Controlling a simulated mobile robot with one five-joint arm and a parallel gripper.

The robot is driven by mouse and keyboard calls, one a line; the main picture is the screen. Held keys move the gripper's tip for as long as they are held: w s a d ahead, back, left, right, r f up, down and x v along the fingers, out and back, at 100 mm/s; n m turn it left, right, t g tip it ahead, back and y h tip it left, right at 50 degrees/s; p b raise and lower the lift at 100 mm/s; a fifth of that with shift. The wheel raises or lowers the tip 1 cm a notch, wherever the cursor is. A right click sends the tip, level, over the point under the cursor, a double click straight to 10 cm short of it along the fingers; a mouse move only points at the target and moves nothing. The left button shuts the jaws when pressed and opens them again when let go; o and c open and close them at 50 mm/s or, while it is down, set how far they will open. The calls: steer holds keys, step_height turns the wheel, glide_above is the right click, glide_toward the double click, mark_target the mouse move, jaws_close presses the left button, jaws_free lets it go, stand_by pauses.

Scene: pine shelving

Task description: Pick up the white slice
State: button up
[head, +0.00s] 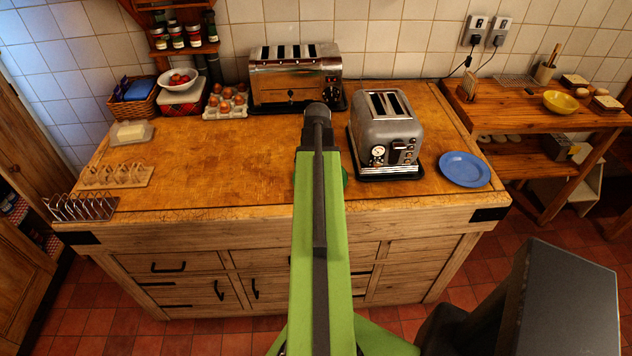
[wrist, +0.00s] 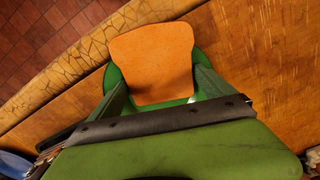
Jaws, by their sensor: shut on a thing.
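The slice (wrist: 152,55) shows in the wrist view as a flat, bread-shaped piece, orange-tan in this light rather than white. My gripper (wrist: 157,76) is shut on it, with a dark green finger on each side of its lower part. A round green thing, which looks like a plate (wrist: 203,58), shows behind the slice. I cannot tell whether the slice touches it. In the head view my arm hides the slice and most of the green thing; only a green edge (head: 345,178) shows to the right of the arm.
The wooden counter (head: 220,165) lies under my arm. A grey toaster (head: 385,130) and a blue plate (head: 464,169) are to the right. A chrome toaster (head: 295,75) stands at the back. Toast racks (head: 82,206) and a butter dish (head: 131,133) are at the left. The counter's left middle is clear.

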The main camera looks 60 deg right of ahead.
step_height(320, 180, up, 4)
steer(key=p, duration=0.4)
steer(key=shift+s+r, duration=0.1)
steer(key=s+d+r+p, duration=0.1)
steer(key=s+r+p, duration=0.5)
steer(key=s, duration=0.5)
steer(key=shift+s+r+p, duration=0.25)
steer(key=shift+p, duration=0.25)
steer(key=shift+d, duration=0.1)
steer(key=w+f+b, duration=0.2)
steer(key=w, duration=0.1)
steer(key=w+f+b, duration=0.2)
steer(key=w, duration=0.2)
steer(key=w+a+f+b, duration=0.1)
steer(key=w+f+b, duration=0.2)
steer(key=w, duration=0.1)
steer(key=shift+w+f, duration=0.1)
steer(key=shift+w, duration=0.25)
step_height(320, 180, down, 4)
steer(key=b, duration=0.4)
steer(key=shift+r, duration=0.3)
steer(key=o, duration=1.1)
